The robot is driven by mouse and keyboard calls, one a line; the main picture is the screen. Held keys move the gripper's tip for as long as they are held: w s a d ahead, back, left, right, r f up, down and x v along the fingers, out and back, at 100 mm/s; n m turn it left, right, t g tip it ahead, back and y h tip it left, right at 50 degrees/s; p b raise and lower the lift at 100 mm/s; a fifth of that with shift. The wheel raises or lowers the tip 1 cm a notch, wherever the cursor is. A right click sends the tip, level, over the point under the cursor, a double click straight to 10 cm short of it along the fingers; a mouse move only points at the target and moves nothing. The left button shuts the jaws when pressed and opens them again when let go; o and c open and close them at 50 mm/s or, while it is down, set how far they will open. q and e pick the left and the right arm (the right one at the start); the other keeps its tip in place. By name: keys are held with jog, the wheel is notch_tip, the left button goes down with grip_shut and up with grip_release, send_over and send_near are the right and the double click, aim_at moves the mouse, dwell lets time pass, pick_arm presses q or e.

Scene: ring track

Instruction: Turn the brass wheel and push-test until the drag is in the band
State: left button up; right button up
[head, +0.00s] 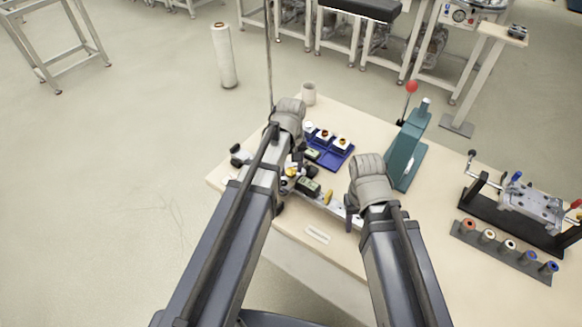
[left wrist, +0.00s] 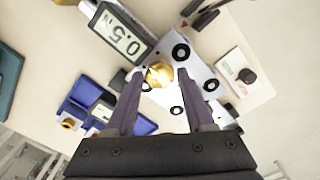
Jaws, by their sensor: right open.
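The brass wheel (left wrist: 160,74) sits on a pale plate (left wrist: 203,88) with black round parts, in the left wrist view. My left gripper (left wrist: 160,82) is open, with one finger on each side of the wheel and small gaps showing. In the head view the left gripper (head: 291,168) is over the plate's left part and its fingers are partly hidden. A force gauge (left wrist: 122,34) beside the wheel reads 0.5 N, upside down; the gauge also shows in the head view (head: 308,187). My right gripper (head: 353,215) is open and empty near the plate's right end.
A blue tray (head: 341,160) with small parts lies behind the plate. A teal press (head: 408,145) stands right of it. A black fixture (head: 505,222) and a rack of coloured spools (head: 500,252) fill the right side. The table (head: 345,252) is mostly clear at its front edge.

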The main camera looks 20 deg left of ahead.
pick_arm(q)
grip_shut()
jog(key=shift+m, duration=3)
jog(key=shift+o, duration=2.1)
grip_release()
jog(key=shift+r, duration=0.1)
